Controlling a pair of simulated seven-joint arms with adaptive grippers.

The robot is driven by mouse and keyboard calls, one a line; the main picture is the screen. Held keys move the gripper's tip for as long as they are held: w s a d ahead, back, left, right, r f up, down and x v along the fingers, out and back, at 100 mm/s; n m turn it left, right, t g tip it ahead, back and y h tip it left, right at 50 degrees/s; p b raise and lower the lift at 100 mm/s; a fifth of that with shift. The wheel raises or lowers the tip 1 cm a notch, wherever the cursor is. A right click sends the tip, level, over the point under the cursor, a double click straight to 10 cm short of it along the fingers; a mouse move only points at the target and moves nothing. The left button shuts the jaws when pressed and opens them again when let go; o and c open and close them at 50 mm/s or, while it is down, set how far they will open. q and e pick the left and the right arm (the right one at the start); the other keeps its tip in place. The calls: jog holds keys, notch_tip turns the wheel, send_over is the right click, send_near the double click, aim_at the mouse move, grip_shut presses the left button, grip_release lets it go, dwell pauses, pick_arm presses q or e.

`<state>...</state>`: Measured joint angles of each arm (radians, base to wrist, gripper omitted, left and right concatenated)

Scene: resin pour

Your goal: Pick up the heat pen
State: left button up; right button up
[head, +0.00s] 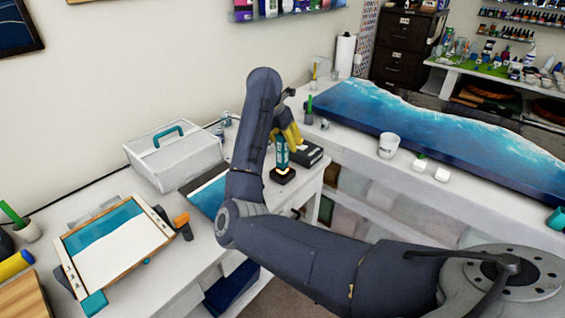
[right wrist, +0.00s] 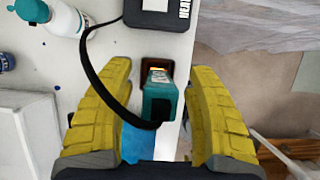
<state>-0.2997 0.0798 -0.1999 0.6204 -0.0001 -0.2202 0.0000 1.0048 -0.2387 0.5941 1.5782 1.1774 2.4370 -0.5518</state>
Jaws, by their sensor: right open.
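The teal heat pen (head: 282,152) stands upright in a small black base (head: 283,176) near the right edge of the left table. In the right wrist view the pen (right wrist: 159,100) is seen from above, with a black cable curving from it to a black box (right wrist: 157,13). My right gripper (head: 289,136) is at the upper part of the pen. In its wrist view the yellow fingers (right wrist: 159,75) are wide apart, one on each side of the pen, with gaps on both sides. My left gripper is not in view.
The black box (head: 306,153) stands just behind the pen. A white case (head: 175,160) and a framed blue-and-white panel (head: 117,242) are on the left table. A white bottle (right wrist: 66,18) is near the box.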

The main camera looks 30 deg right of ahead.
grip_shut()
dwell(0.4)
jog(key=shift+r, duration=0.15)
